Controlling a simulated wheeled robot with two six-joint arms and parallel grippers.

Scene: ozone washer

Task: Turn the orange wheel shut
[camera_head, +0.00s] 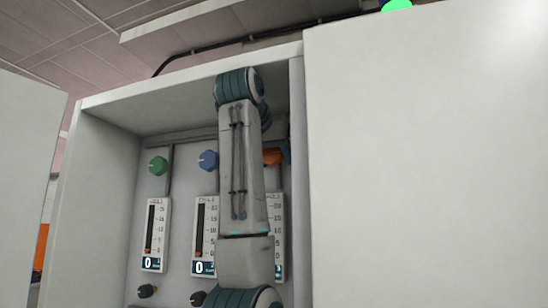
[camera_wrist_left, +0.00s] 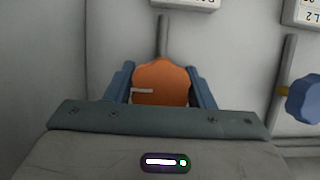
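The orange wheel (camera_head: 272,157) shows in the head view inside the cabinet, partly hidden behind my left arm. In the left wrist view the orange wheel (camera_wrist_left: 161,82) has a lobed edge and a pale line on its left side. The two blue-grey fingers of my left gripper (camera_wrist_left: 161,88) stand on either side of it, very close to its edges. I cannot tell whether they press on it. In the head view my left gripper is mostly hidden behind its own arm. My right gripper is not in view.
A green knob (camera_head: 158,165) and a blue knob (camera_head: 208,160) sit left of the orange wheel, above gauges. The blue knob also shows in the left wrist view (camera_wrist_left: 304,99). White cabinet walls enclose the panel, and a white door (camera_head: 430,160) fills the right.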

